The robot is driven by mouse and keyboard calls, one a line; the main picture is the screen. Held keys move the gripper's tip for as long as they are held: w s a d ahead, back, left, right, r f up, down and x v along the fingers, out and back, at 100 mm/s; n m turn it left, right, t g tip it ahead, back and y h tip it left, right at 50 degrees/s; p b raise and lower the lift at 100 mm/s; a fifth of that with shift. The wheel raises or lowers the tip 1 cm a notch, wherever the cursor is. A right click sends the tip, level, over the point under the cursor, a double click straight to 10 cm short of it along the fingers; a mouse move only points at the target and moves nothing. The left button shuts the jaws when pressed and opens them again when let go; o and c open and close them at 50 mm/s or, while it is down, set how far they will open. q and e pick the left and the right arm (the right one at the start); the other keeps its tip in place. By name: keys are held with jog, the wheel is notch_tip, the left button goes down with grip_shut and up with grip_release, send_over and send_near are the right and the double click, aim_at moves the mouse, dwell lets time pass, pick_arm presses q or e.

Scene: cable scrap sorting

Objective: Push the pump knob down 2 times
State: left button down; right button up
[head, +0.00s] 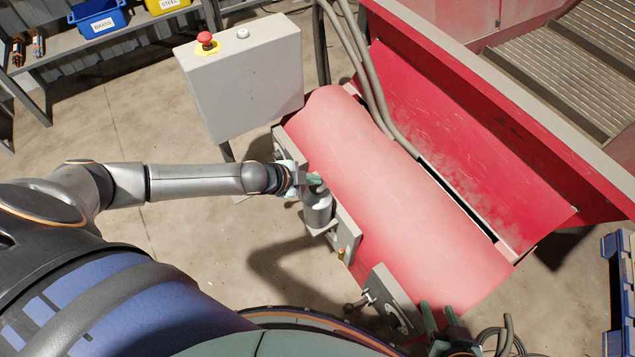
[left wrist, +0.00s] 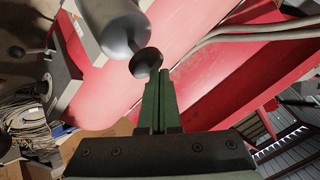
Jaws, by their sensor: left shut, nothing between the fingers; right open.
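The pump is a grey cylinder (head: 318,208) on the near side of the red machine drum. Its body (left wrist: 112,28) also shows in the left wrist view, with a dark round knob (left wrist: 146,63) on a short stem. My left gripper (head: 316,180) is shut and empty at the pump's top. In the left wrist view its green fingertips (left wrist: 160,76) overlap the knob's edge; I cannot tell whether they touch it. In the head view the gripper hides the knob. My right gripper (head: 440,316) is open and empty at the bottom, over the drum's lower end.
A grey control box (head: 240,80) with a red button (head: 204,38) stands behind my left arm. A ball-ended lever (head: 358,302) sticks out from a plate below the pump. Grey hoses (head: 370,75) cross the drum's far side. Blue and yellow bins (head: 98,18) sit on a shelf.

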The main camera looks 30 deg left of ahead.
pick_arm(q)
jog(key=shift+s+f+b, duration=0.1)
jog(key=shift+f+b, duration=0.5)
jog(key=shift+f, duration=0.6)
dwell(0.7)
jog(key=shift+r+p, duration=1.9)
jog(key=shift+p, duration=0.2)
notch_tip(320, 180, up, 5)
jog(key=p, duration=0.5)
jog(key=shift+r, duration=0.1)
jog(key=shift+d, duration=0.1)
dwell(1.4)
